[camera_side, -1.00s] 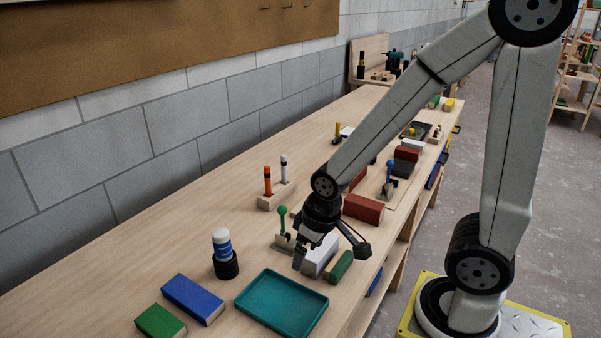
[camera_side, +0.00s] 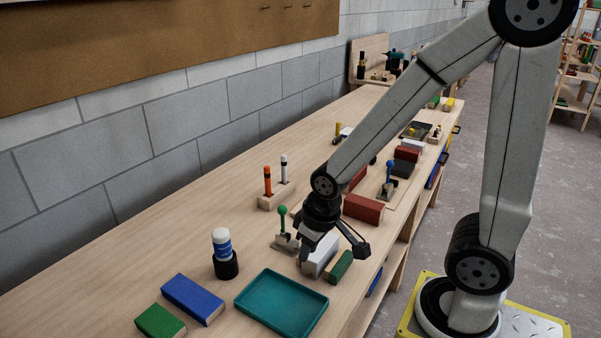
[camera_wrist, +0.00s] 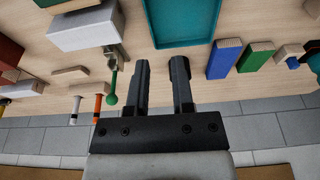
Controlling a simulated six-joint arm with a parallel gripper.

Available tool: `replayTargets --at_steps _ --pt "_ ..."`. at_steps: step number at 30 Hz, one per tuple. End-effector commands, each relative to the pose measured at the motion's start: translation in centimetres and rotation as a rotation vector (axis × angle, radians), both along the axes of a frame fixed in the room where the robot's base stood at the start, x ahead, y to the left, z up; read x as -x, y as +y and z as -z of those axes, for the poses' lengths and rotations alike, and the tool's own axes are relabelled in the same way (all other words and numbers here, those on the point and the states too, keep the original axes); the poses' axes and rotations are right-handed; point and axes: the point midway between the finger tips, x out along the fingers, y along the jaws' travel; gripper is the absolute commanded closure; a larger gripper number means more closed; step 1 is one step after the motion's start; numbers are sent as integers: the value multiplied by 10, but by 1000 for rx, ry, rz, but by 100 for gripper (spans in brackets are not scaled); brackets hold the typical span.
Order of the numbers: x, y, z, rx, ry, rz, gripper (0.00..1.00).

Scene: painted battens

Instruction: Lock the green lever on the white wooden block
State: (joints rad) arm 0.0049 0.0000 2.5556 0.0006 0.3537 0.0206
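The green lever (camera_side: 283,213) stands upright on a small clamp base (camera_side: 287,243) beside the white wooden block (camera_side: 320,254). In the wrist view the lever (camera_wrist: 113,88) is left of my fingers, and the white block (camera_wrist: 85,30) is at the upper left with the clamp at its corner. My gripper (camera_side: 304,257) points down close to the block and clamp in the side view; it hides part of the block, and contact cannot be told. In the wrist view my gripper (camera_wrist: 161,64) is open and empty, its fingers apart with bare table between them.
A teal tray (camera_side: 245,302) lies in front, with a blue block (camera_side: 193,299) and a capped bottle (camera_side: 222,246) to its left. A dark green block (camera_side: 340,267) lies right beside the white block. A pen holder (camera_side: 272,200) and a red block (camera_side: 363,209) stand behind.

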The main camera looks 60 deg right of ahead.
Motion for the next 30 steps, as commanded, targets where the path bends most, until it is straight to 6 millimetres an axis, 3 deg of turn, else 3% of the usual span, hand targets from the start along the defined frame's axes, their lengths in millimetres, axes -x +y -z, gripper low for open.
replayTargets --at_steps 1,2,3,11,30 --pt "-1 -1 -1 -3 -2 19 89" --pt "-2 -2 -2 -7 -3 33 98" --pt "-3 -3 -3 -11 -4 56 100" --pt "-15 -18 -13 -63 -16 309 100" --pt "-46 -74 -53 -258 -68 1156 100"
